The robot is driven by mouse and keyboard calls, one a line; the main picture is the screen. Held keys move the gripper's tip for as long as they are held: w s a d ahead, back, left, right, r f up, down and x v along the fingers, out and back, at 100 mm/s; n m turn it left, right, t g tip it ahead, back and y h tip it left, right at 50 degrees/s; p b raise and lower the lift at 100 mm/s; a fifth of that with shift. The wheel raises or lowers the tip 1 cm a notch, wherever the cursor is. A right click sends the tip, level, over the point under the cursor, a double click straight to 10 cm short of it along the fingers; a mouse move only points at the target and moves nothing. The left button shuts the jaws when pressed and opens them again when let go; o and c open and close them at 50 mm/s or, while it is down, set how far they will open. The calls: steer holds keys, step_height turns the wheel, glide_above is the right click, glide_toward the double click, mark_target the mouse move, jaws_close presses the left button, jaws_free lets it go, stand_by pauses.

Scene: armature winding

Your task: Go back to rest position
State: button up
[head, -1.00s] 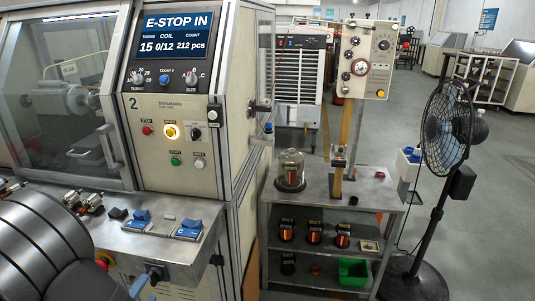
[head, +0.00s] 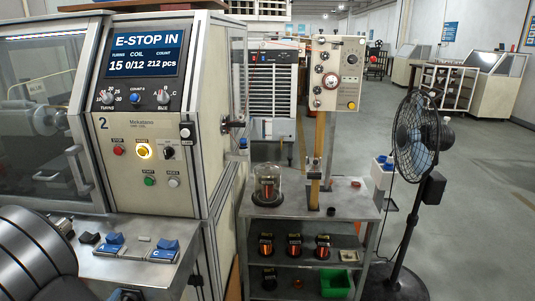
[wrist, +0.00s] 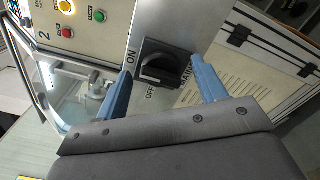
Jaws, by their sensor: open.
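In the wrist view, my gripper (wrist: 161,66) is open, with one blue finger on each side of a black rotary switch (wrist: 160,68) marked ON and OFF. I cannot tell whether the fingers touch the switch. The knob of the switch lies across its black plate. In the head view my fingers are not clearly visible; the dark rounded part of my arm fills the lower left. The winding machine (head: 150,190) shows "E-STOP IN" on its display (head: 142,53), and its yellow button (head: 143,151) is lit.
A steel shelf (head: 345,208) with a glass jar (head: 267,185), spools and a green bin (head: 337,283) stands right of the machine. A black fan (head: 415,140) stands farther right. Floor at far right is clear.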

steer(key=shift+a+n, duration=0.1)
steer(key=shift+n, duration=2.1)
steer(key=o, duration=0.8)
steer(key=shift+c, duration=0.2)
steer(key=s+a+n+g+h, duration=0.1)
steer(key=s+a+n+h, duration=0.3)
steer(key=s+a, duration=1.5)
steer(key=a+x, duration=0.2)
steer(key=x, duration=0.8)
steer(key=shift+w+r+n+y, duration=0.3)
steer(key=shift+w+r, duration=0.1)
steer(key=shift+d, duration=0.1)
